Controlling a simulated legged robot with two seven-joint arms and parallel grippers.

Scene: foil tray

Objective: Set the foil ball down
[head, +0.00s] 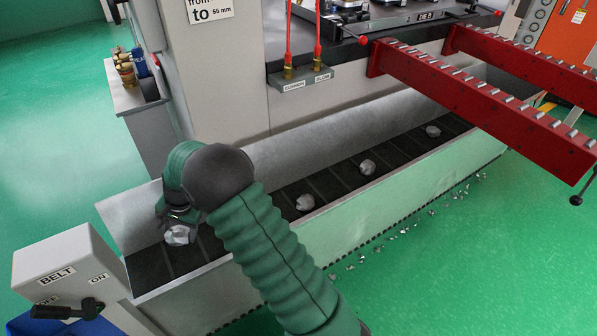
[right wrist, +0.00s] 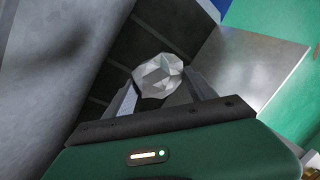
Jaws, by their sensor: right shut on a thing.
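My right gripper (head: 178,219) hangs over the near left end of a dark conveyor belt (head: 235,207), in a grey metal trough. It is shut on a crumpled silver foil ball (head: 178,237). In the right wrist view the foil ball (right wrist: 158,74) sits between the two fingertips of the gripper (right wrist: 160,92), with dark belt slats behind it. I cannot tell whether the ball touches the belt. My right wrist hides part of the belt and trough. My left gripper is not in view.
More foil balls lie along the belt: one nearest (head: 305,202), one further (head: 367,167), one at the far end (head: 433,131). A belt switch box (head: 70,270) stands front left. Red rails (head: 490,95) jut out at right. Foil scraps (head: 405,229) litter the green floor.

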